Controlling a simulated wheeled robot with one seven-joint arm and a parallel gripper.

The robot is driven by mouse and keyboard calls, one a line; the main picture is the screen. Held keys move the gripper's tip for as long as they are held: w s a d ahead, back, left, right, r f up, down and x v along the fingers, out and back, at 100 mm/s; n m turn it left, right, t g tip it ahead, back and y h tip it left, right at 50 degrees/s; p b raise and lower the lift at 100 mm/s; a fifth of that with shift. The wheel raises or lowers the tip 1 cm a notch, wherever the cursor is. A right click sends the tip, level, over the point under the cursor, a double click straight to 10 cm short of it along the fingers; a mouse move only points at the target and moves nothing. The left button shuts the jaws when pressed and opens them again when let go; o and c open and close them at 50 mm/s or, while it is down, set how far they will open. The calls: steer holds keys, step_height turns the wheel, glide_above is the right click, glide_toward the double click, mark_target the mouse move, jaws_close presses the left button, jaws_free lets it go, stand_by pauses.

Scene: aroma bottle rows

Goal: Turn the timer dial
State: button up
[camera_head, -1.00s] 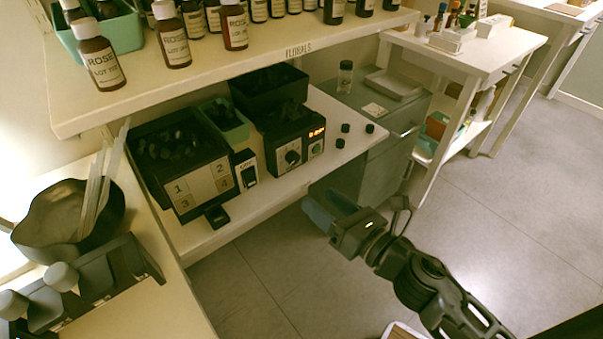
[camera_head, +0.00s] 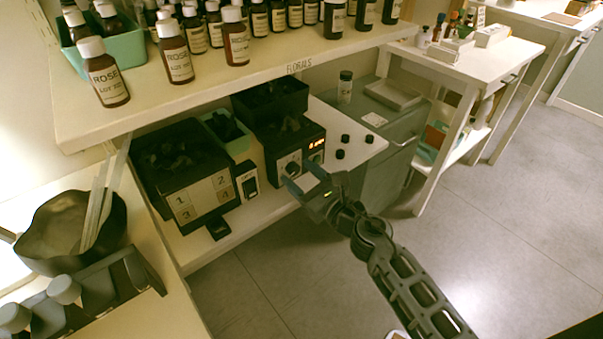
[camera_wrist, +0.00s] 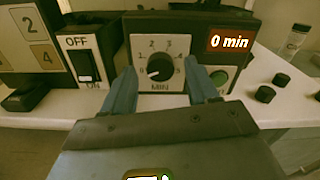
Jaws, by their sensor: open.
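The timer dial (camera_wrist: 159,69) is a round black knob on a pale square plate marked with numbers and MIN, on the front of a black timer box (camera_wrist: 130,33). The display (camera_wrist: 229,42) beside it reads 0 min. In the head view the dial (camera_head: 292,168) shows just above my gripper (camera_head: 299,184). In the wrist view my gripper (camera_wrist: 161,92) is open, its two blue fingers to the left and right of the dial. The fingers look empty, and I cannot tell whether they touch the dial or the box.
An OFF/ON switch box (camera_wrist: 84,60) stands to the left. Several black caps (camera_head: 342,154) lie on the white shelf to the right. The bottle shelf (camera_head: 230,84) overhangs above.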

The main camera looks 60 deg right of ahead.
steer(key=c, duration=1)
steer(key=shift+c, duration=0.2)
